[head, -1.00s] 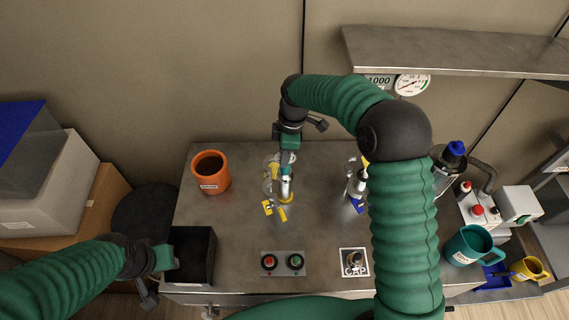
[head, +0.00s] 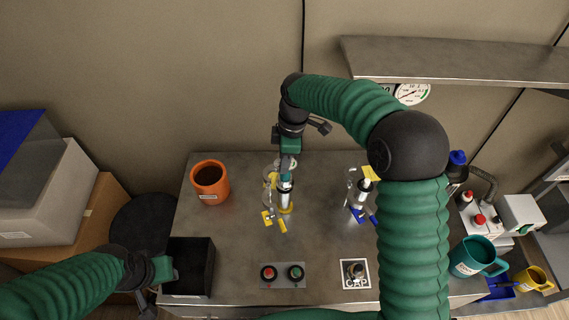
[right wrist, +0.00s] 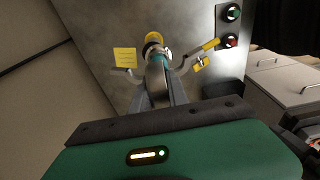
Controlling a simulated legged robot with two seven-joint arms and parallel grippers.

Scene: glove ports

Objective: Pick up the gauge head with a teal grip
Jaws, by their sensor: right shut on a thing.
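The gauge head with a teal grip (head: 286,178) is upright near the middle of the metal bench, a silver and dark body under its teal top. A yellow ring and yellow tags (head: 282,226) are around its foot. My right gripper (head: 287,168) points down from above and is shut on the teal grip. In the right wrist view the teal grip (right wrist: 160,59) shows at the tips of the fingers. Whether it is clear of its seat is hard to tell. My left gripper (head: 163,270) is beside the black bin, its fingers not clear.
A similar fitting with blue tags (head: 360,192) stands to the right. An orange mug (head: 210,182) is at the left, a black bin (head: 203,252) at front left. A shelf (head: 460,58) overhangs back right.

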